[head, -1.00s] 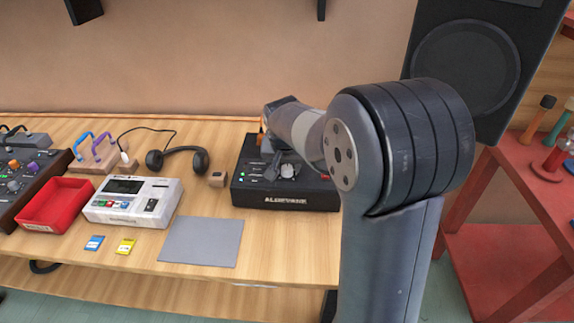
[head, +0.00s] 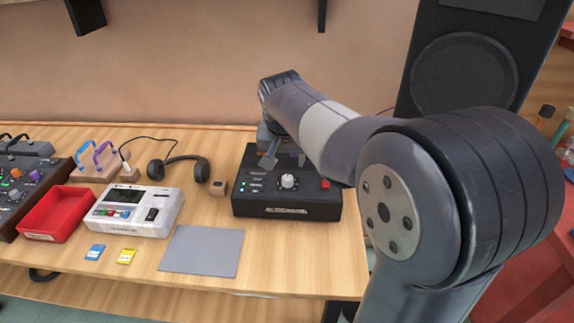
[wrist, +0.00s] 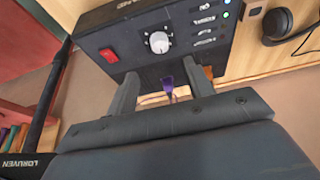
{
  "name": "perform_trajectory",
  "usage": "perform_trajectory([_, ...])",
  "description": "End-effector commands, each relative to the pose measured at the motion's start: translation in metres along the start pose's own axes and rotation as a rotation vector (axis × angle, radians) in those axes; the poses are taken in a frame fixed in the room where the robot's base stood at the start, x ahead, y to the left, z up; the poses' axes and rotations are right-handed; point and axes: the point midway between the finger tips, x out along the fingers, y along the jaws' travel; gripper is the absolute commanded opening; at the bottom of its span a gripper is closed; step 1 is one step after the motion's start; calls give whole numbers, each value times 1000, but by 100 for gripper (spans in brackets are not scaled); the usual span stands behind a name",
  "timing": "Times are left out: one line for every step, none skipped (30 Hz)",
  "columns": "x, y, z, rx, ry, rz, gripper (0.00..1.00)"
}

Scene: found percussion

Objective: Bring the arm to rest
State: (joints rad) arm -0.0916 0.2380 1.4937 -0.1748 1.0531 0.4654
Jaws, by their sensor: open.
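My arm reaches over the bench, with its forearm crossing the head view. My gripper (wrist: 162,82) is open in the wrist view, its two grey fingers apart. In the head view, a grey finger (head: 268,160) shows over the left part of the black box (head: 286,211), and the rest of the gripper is mostly hidden by the arm. The box has a white knob (head: 288,181), a red switch (head: 325,184) and small lights. In the wrist view, a small purple thing (wrist: 167,88) appears between the fingers, beyond the box edge; I cannot tell whether it touches them.
A grey mat (head: 201,251), a white device (head: 138,213), a red tray (head: 56,217) and headphones (head: 178,169) lie left of the box. A blue card (head: 95,252) and a yellow card (head: 126,256) lie in front. A large speaker (head: 470,75) stands at the right.

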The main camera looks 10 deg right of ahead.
Motion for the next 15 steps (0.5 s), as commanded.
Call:
perform_trajectory([-6, 0, -1, 0, 3, -2, 50])
perform_trajectory([-8, 0, 0, 0, 2, -1, 50])
perform_trajectory([-10, 0, 0, 0, 1, -1, 50])
perform_trajectory([-11, 0, 0, 0, 1, -1, 50])
perform_trajectory([-12, 0, 0, 0, 0, 0, 50])
perform_trajectory([-12, 0, 0, 0, 0, 0, 50])
perform_trajectory([-12, 0, 0, 0, 0, 0, 50])
perform_trajectory([-12, 0, 0, 0, 0, 0, 50])
perform_trajectory([-12, 0, 0, 0, 0, 0, 50])
perform_trajectory([-12, 0, 0, 0, 0, 0, 50])
perform_trajectory([-12, 0, 0, 0, 0, 0, 50])
perform_trajectory([-12, 0, 0, 0, 0, 0, 50])
perform_trajectory([-12, 0, 0, 0, 0, 0, 50])
perform_trajectory([-12, 0, 0, 0, 0, 0, 50])
perform_trajectory([-11, 0, 0, 0, 0, 0, 50])
